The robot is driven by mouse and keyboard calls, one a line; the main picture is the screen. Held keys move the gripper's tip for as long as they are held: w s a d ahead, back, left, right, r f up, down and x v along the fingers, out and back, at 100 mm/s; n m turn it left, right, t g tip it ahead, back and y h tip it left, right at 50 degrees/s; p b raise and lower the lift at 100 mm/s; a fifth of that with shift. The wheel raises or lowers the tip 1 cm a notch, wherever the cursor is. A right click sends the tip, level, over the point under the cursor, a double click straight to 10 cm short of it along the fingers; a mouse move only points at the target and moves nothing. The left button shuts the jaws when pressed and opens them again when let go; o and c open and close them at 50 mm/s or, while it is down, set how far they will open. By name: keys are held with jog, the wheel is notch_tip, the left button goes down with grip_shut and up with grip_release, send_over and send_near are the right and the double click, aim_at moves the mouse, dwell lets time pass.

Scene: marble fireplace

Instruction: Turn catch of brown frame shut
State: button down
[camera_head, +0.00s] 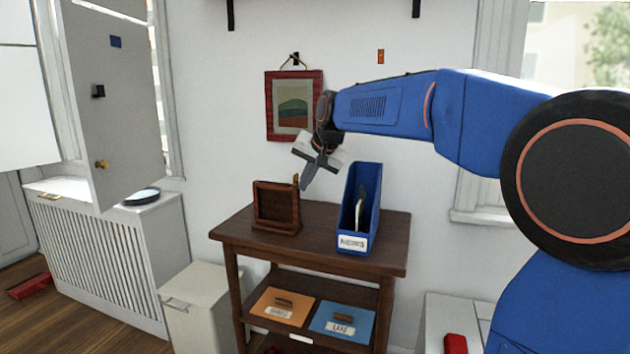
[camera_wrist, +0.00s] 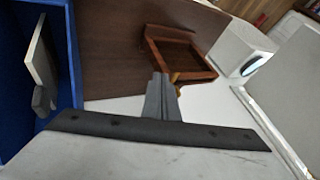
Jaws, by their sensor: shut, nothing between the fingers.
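The brown frame (camera_head: 276,206) stands upright on the dark wooden table (camera_head: 385,224). A small catch (camera_head: 296,181) shows at its upper right edge. In the wrist view the frame (camera_wrist: 182,56) is just beyond the fingertips, and a brass-coloured bit of the catch (camera_wrist: 174,77) shows beside them. My gripper (camera_head: 304,186) is shut and empty, pointing down at the frame's upper right corner, very close to the catch. I cannot tell whether it touches. The fingers (camera_wrist: 160,80) partly hide the catch in the wrist view.
A blue file holder (camera_head: 350,225) with items inside stands right of the frame, close to my gripper. A red-framed picture (camera_head: 270,110) hangs on the wall behind. An open grey cabinet door (camera_head: 110,140) is at left. Orange and blue folders (camera_head: 342,322) lie on the lower shelf.

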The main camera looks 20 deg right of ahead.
jog(key=shift+w+a, duration=0.2)
jog(key=shift+a, duration=0.15)
